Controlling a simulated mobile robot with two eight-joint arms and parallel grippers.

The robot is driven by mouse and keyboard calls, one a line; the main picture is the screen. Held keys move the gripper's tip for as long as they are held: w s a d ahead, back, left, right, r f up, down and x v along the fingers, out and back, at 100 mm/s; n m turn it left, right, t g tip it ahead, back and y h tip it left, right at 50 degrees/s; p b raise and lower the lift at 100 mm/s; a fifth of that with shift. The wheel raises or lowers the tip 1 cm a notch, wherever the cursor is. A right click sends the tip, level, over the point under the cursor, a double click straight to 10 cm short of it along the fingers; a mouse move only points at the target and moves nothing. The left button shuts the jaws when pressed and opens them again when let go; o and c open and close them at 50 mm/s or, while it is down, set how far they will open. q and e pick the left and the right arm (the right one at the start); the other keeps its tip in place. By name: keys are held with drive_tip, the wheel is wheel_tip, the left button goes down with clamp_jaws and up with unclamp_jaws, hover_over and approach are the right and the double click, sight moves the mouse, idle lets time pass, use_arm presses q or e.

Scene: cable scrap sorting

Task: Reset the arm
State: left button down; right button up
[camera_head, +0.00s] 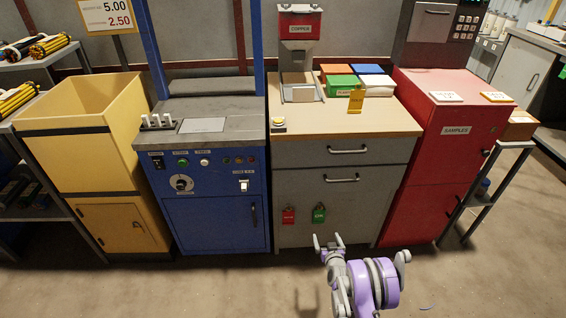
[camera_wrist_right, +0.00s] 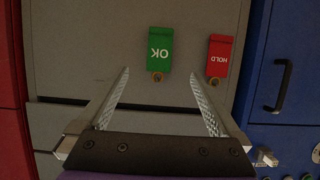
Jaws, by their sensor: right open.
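My right gripper (camera_head: 328,241) is open and empty in the head view, at the lower middle, in front of the grey cabinet (camera_head: 345,212). In the right wrist view its two fingers (camera_wrist_right: 158,100) stand wide apart with nothing between them. The green OK tag (camera_wrist_right: 160,52) and the red HOLD tag (camera_wrist_right: 220,55) hang on the cabinet front beyond the fingertips, upside down in that view. In the head view the red tag (camera_head: 288,216) and green tag (camera_head: 319,212) hang below the drawers. My left gripper is not in view.
A yellow bin (camera_head: 85,115), a blue machine (camera_head: 215,208) and a red SAMPLES cabinet (camera_head: 445,150) flank the grey cabinet. A small shelf (camera_head: 510,145) stands at right. The floor in front is mostly clear.

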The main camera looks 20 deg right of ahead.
drive_tip(key=s+a+r+n+g+y, duration=0.1)
drive_tip(key=s+a+r, duration=0.25)
drive_tip(key=r, duration=0.35)
drive_tip(key=s+a+r+g+y, duration=0.1)
drive_tip(key=s+a+r+g, duration=0.1)
drive_tip(key=a+r, duration=0.45)
drive_tip(key=s+a+r+n+g+y, duration=0.1)
drive_tip(key=s+a+r, duration=0.2)
drive_tip(key=r, duration=0.6)
drive_tip(key=s+a+r+g, duration=0.2)
drive_tip(key=s, duration=0.8)
drive_tip(key=s+a+r+g, duration=0.1)
drive_tip(key=s+a, duration=0.1)
drive_tip(key=s, duration=0.9)
drive_tip(key=s+a+r+g, duration=0.2)
drive_tip(key=s, duration=0.8)
use_arm(q)
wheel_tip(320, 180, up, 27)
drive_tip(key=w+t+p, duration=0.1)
drive_tip(key=p, duration=2.3)
use_arm(e)
wheel_tip(320, 180, up, 26)
drive_tip(key=t, duration=0.1)
drive_tip(key=shift+w+d+r, duration=0.2)
drive_tip(key=shift+w+r, duration=0.05)
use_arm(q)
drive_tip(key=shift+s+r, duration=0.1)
use_arm(e)
drive_tip(key=shift+s, duration=0.15)
